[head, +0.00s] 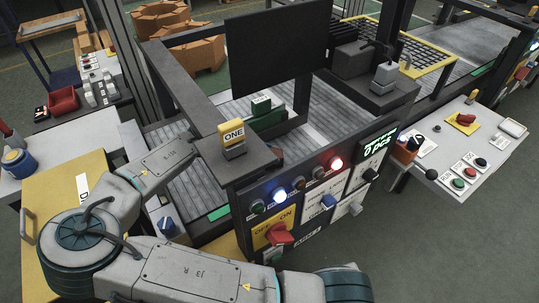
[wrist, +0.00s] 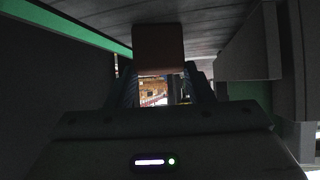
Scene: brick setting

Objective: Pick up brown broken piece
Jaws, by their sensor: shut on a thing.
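The brown broken piece (wrist: 158,50) shows in the wrist view as a dark brown block at the fingertips. My gripper (wrist: 161,77) is shut on it, one finger at each side. A grey slatted conveyor surface is beyond the piece; whether they touch I cannot tell. In the head view my arm reaches into the machine from the left. The gripper is hidden there behind the dark frame corner.
The dark machine frame (head: 180,82) and a hanging black panel (head: 265,62) enclose the conveyor (head: 325,120). A control panel (head: 318,200) with lit buttons faces front. A yellow "ONE" sign (head: 233,134) stands on the frame corner. A dark block (wrist: 250,50) is close right in the wrist view.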

